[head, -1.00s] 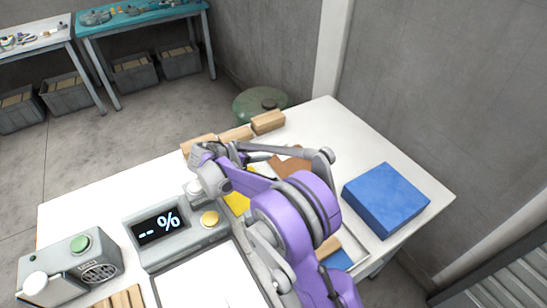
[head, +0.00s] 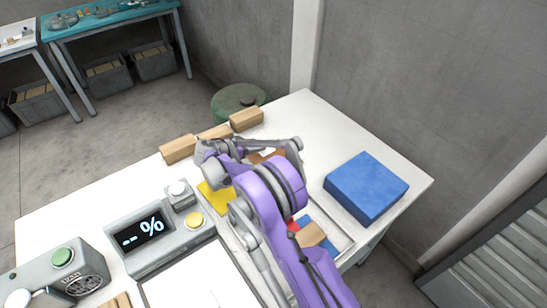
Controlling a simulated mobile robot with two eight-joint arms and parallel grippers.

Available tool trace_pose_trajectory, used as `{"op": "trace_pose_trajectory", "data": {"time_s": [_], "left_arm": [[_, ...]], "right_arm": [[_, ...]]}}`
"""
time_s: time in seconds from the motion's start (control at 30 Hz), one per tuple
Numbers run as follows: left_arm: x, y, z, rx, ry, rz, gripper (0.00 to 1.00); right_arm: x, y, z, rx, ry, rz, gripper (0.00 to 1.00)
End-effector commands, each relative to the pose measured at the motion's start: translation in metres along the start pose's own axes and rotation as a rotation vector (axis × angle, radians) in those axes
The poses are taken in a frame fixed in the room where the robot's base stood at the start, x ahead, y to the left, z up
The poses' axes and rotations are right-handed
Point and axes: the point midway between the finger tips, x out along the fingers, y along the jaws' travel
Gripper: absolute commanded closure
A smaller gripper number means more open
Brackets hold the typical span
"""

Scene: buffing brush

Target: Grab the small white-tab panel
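My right arm, purple and grey, reaches in from the bottom right over the white table (head: 80,200). Its grey end, with my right gripper (head: 212,165), is over the left side of a tray (head: 345,243) with coloured pieces. I cannot tell whether its fingers are open or shut, or whether they hold anything. A yellow piece (head: 212,197) shows beside the arm's end. A red piece, a blue piece and a wooden block (head: 310,235) show right of the arm. I cannot make out a small white-tab panel; the arm hides much of the tray. My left gripper is out of view.
A grey display box (head: 150,240) with a yellow button stands left of the arm, and a grey device with a green button (head: 62,257) stands further left. A blue block (head: 365,187) sits at the right. Wooden blocks (head: 178,149) line the back edge.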

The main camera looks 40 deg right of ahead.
Motion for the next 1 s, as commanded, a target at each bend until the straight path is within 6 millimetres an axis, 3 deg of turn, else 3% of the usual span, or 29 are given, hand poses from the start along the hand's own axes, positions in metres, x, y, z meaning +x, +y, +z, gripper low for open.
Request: {"op": "trace_pose_trajectory", "data": {"time_s": [0.27, 0.6, 1.0], "left_arm": [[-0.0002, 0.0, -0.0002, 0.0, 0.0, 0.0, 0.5], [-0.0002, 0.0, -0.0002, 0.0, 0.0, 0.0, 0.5], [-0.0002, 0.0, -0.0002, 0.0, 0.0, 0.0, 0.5]], "right_arm": [[0.0088, -0.0003, 0.0007, 0.0, -0.001, -0.002, 0.46], [0.0085, -0.0002, 0.0006, 0.0, -0.001, -0.001, 1.0], [0.0084, -0.0001, 0.0003, 0.0, 0.0, -0.001, 1.0]]}}
